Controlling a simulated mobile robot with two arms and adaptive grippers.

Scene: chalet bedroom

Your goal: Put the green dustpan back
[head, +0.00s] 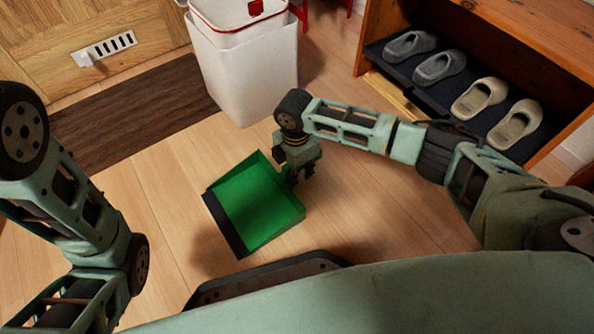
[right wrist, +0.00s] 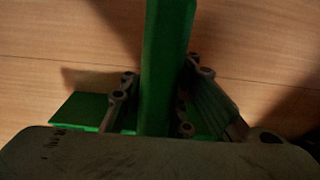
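The green dustpan (head: 252,206) lies low over the floor in front of me, its open dark-edged lip (head: 226,226) toward the lower left. I cannot tell whether it touches the floor. My right gripper (head: 302,174) points down at its right rear side. In the right wrist view a green upright part of the dustpan (right wrist: 165,60) runs between the two fingers, with one finger on each side. The right finger is very close to it, and a thin gap seems to show at the left finger. A firm hold is not clear. My left arm shows at the left, but its gripper is out of view.
A white bin (head: 250,75) with a red-trimmed lid stands behind the dustpan. A brown mat (head: 130,118) lies left of it. A wooden shoe rack (head: 545,35) with several shoes stands at right. Bare wooden floor (head: 165,190) surrounds the dustpan.

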